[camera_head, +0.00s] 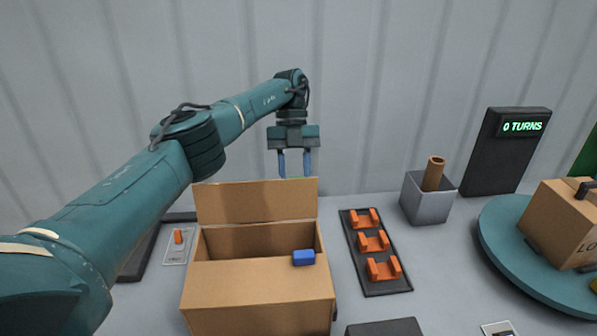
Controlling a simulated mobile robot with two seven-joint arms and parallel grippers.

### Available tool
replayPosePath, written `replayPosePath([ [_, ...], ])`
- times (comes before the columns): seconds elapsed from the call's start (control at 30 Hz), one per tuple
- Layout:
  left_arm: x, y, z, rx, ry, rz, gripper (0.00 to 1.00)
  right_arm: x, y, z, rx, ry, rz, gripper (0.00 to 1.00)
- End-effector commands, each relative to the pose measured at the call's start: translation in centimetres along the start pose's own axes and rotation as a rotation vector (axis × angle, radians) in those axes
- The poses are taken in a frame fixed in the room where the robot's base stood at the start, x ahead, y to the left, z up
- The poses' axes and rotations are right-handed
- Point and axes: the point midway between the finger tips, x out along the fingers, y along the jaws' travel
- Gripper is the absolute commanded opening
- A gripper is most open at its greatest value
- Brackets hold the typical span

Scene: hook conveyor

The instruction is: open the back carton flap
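The open-topped brown carton (262,312) stands on the table in front of me. Its back flap (255,201) is raised roughly upright along the far edge. The front panel (250,280) lies flat over the near part of the top, and the inside shows between it and the back flap. A blue block (303,257) sits at the right end of that panel's far edge. My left gripper (295,170) points down just behind the top edge of the back flap, at its right end. Its two blue fingers are apart, with nothing visible held between them; their tips are close to the flap edge. My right gripper is not in view.
A black rack with several orange cradles (374,242) lies right of the carton. Beyond are a grey bin (427,199) with a brown tube (433,173), a teal turntable (510,250) bearing another carton (560,218), and a "0 TURNS" display (522,127). An orange switch (178,236) is at left.

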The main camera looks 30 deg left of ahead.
Motion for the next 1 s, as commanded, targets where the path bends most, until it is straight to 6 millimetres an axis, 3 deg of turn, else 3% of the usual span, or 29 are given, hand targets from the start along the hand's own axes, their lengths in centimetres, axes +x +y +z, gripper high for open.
replayPosePath([
  [0.03, 1.02, 0.08, 0.17, 0.000, 0.017, 0.014, 0.00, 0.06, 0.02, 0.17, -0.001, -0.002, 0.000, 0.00],
  [0.53, 1.05, 0.07, 0.10, 0.005, 0.027, 0.015, 0.00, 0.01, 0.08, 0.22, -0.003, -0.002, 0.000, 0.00],
  [0.57, 1.05, 0.06, 0.09, 0.005, 0.027, 0.015, 0.38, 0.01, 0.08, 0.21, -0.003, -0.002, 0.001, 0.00],
  [0.8, 0.80, 0.10, 0.09, 0.003, 0.024, 0.010, 0.57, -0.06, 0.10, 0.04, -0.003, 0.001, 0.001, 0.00],
  [1.0, 0.63, 0.13, 0.09, 0.001, 0.023, 0.007, 0.58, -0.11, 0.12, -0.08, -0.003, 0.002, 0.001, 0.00],
])
